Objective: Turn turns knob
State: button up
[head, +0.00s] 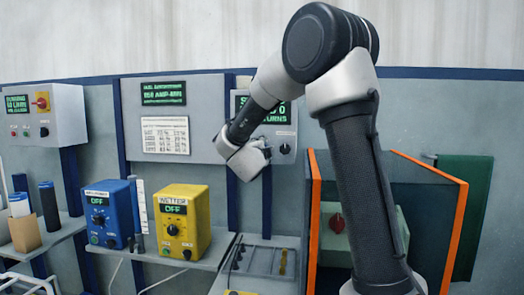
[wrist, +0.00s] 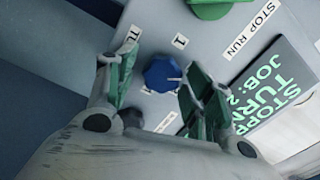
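The turns knob (wrist: 160,74) is blue with a small white pointer mark. In the wrist view it sits on a grey panel between the tips of my gripper (wrist: 155,80), nearer the right finger. My gripper is open, with its green-padded fingers on either side of the knob; I cannot tell whether either touches it. In the head view my gripper (head: 257,158) is at the grey control box (head: 283,165) under its green-lit display (head: 266,108). The turns knob is not clear there, apparently behind my gripper.
A green knob (wrist: 210,8) beside a "STOP RUN" label is close to my fingers. A yellow box (head: 185,225) and a blue box (head: 108,212) stand on a shelf below left. An orange-edged enclosure (head: 313,215) stands at the right.

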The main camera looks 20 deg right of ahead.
jog(key=shift+s+a, duration=0.1)
jog(key=v, duration=1.1)
jog(key=shift+s+a, duration=0.2)
jog(key=shift+s, duration=0.1)
